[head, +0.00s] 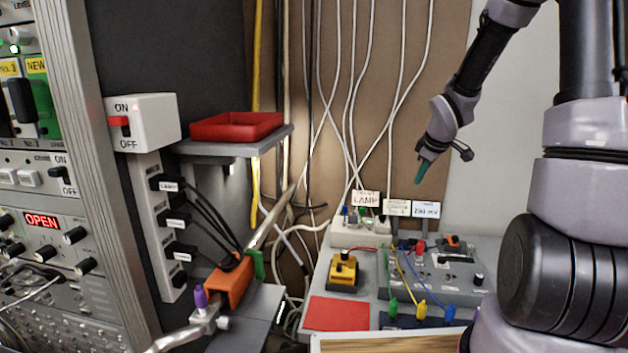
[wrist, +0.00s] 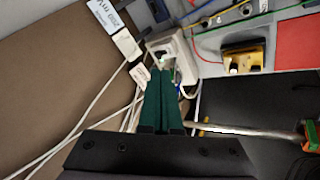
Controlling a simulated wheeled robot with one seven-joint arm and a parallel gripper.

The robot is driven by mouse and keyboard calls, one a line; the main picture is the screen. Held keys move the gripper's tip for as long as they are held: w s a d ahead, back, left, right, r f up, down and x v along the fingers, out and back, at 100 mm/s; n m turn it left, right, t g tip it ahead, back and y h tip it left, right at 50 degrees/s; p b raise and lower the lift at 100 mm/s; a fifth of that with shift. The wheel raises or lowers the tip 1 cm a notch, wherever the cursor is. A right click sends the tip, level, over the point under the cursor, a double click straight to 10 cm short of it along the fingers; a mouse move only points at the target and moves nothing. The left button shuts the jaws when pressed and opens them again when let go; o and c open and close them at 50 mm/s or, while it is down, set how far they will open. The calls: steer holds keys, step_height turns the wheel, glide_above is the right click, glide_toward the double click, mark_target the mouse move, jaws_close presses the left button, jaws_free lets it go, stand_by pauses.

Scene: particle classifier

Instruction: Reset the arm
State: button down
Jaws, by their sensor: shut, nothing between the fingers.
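My gripper (head: 421,174) hangs at the upper right of the head view, at the end of my grey arm. Its green fingers (wrist: 162,100) point down and are shut with nothing between them. It is in the air above the back of the grey bench, apart from everything. In the wrist view the fingers overlap the white lamp box (wrist: 178,52) behind them, and part of that box is hidden.
The lamp box (head: 358,232), a yellow block (head: 343,270) and a grey panel with coloured plugs (head: 432,268) are below. A red tray (head: 236,127) sits on a shelf at left. White cables (head: 370,100) hang beside my gripper. A white switch box (head: 150,122) is farther left.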

steer(key=s+a+r+m+h, duration=0.1)
steer(key=s+a+r+m, duration=0.1)
steer(key=s+r+m, duration=0.9)
steer(key=s+a+r+m+y, duration=0.1)
steer(key=s+a+r, duration=0.1)
steer(key=s+r, duration=0.3)
steer(key=s+a+r+m+t+y, duration=0.1)
steer(key=s+r, duration=0.3)
steer(key=s, duration=0.7)
steer(key=shift+s+a+r+m+y, duration=0.2)
steer(key=shift+a+r+m+y, duration=0.15)
steer(key=shift+a, duration=0.3)
